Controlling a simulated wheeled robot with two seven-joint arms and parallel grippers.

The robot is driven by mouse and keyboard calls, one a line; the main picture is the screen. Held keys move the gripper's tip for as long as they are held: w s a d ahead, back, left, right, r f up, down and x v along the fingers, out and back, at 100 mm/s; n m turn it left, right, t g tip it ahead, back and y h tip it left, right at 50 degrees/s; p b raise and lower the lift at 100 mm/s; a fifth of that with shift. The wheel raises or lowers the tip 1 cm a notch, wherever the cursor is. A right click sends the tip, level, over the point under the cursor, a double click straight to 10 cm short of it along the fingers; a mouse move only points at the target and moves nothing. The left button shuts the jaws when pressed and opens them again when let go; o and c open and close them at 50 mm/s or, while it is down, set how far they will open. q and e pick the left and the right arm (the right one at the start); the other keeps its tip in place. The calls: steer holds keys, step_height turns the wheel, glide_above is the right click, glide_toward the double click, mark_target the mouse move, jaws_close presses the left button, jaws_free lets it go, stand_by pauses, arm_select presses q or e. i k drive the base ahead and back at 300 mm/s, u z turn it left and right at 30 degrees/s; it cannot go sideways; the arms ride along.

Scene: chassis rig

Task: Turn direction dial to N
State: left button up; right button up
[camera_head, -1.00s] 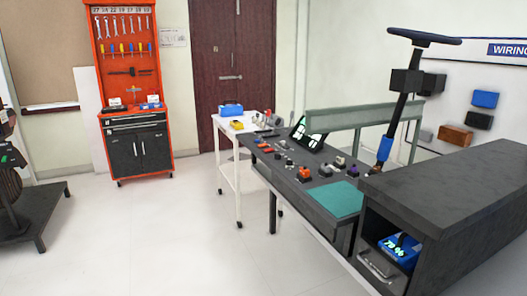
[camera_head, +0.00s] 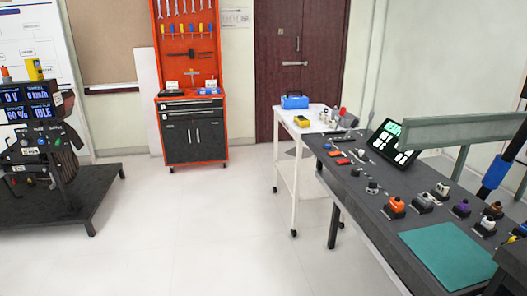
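A dark rig (camera_head: 60,180) stands at the far left, partly cut off by the picture edge. Its display panel (camera_head: 27,105) shows blue readings, among them "0 V", "60 %" and "IDLE". Below the displays is a sloped control panel (camera_head: 36,143) with small coloured controls and labels. The direction dial cannot be singled out among these controls, and its setting is too small to read. Neither of my grippers shows in the view.
A dark workbench (camera_head: 385,222) on the right carries several knobs and switches, a teal mat (camera_head: 450,257) and a tablet (camera_head: 393,140). A white cart (camera_head: 285,158) stands behind it, and an orange tool cabinet (camera_head: 193,130) at the back. The floor (camera_head: 200,235) between is clear.

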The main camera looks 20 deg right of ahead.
mark_target(355, 172)
steer(key=u, duration=0.2)
steer(key=i, duration=2)
steer(key=z, duration=0.55)
